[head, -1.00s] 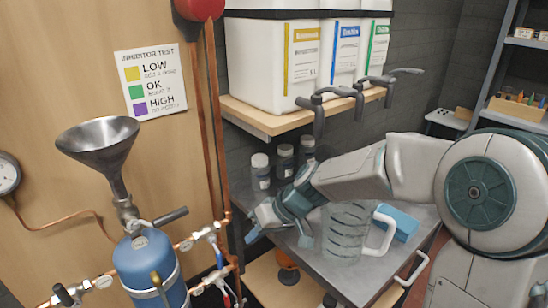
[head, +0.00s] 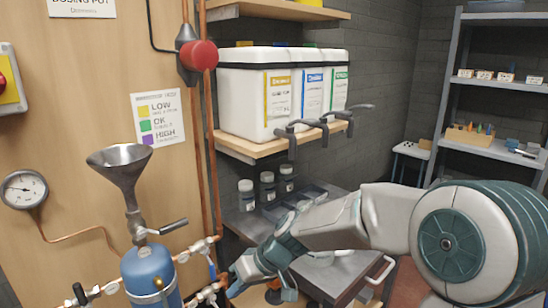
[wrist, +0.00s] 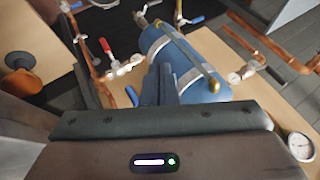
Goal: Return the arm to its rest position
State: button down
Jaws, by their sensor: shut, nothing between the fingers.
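My arm reaches in from the right in the head view, across the front of the metal-topped bench (head: 338,268). My gripper (head: 236,274) is at its left end, low in the picture, just right of the blue dosing pot (head: 150,274) with its metal funnel (head: 120,168). In the wrist view my gripper (wrist: 158,78) has its dark fingers together and empty. They overlap the picture of the blue pot (wrist: 180,60); whether they touch it I cannot tell.
Copper pipes with valves (wrist: 112,62) run close around the pot. A pressure gauge (head: 24,189) is on the wooden panel. White containers (head: 255,100) with taps stand on a shelf (head: 262,150) above the arm. Grey shelving (head: 480,145) stands at the far right.

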jog(key=s+d+r+m+h+p, duration=0.2)
jog(key=s+d+r+p, duration=0.1)
jog(key=d, duration=0.4)
jog(key=s+d+r+m+t+h+p, duration=0.1)
jog(key=s+d+r+m+h+p, duration=0.2)
jog(key=s+d+r, duration=0.2)
jog(key=s+d+r+m+t+h+p, duration=0.1)
jog(key=s+d+r+m+h+p, duration=0.1)
jog(key=s+d, duration=0.6)
jog(key=d+r+p, duration=0.1)
jog(key=d+r, duration=0.1)
jog(key=d, duration=0.1)
jog(key=shift+d+r+m+h, duration=0.15)
jog(key=shift+r+m+h, duration=0.15)
jog(key=shift+r, duration=0.1)
jog(key=shift+s, duration=0.1)
